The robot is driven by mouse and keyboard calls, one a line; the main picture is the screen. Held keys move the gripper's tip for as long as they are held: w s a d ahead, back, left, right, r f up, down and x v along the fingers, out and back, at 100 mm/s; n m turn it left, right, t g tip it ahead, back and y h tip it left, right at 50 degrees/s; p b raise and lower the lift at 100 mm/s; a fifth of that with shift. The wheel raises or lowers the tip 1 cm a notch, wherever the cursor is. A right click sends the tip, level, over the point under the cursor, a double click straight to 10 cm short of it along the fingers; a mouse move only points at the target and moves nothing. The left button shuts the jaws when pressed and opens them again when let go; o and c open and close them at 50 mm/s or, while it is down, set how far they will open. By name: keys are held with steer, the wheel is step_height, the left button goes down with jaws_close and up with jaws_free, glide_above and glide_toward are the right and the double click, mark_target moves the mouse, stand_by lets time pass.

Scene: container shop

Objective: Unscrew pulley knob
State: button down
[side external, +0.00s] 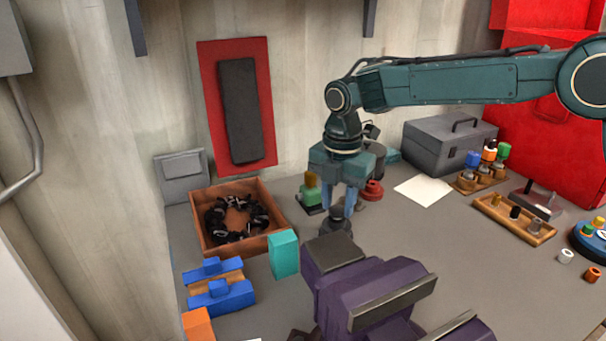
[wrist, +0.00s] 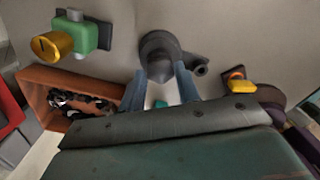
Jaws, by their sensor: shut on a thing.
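My gripper (side external: 344,212) points straight down over the bench, behind the purple vise (side external: 365,290). Its two blue fingers are shut on a dark grey round part, which I take to be the pulley knob (side external: 338,226). In the wrist view my gripper (wrist: 161,68) has one finger on each side of this knob (wrist: 160,45). A small dark lug with a hole (wrist: 201,66) sticks out beside it. The fingers hide part of the knob, and I cannot tell whether it is still threaded on anything. No separate pulley shows clearly.
A wooden box (side external: 274,207) of black parts stands left of my gripper. A green block with a yellow knob (side external: 311,195) and a red knob (side external: 373,190) stand close behind. A grey toolbox (side external: 450,145) and wooden trays (side external: 512,220) are at right.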

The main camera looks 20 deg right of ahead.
steer(key=shift+n, duration=0.4)
steer(key=c, duration=0.9)
jaws_free()
steer(key=shift+c, duration=1.2)
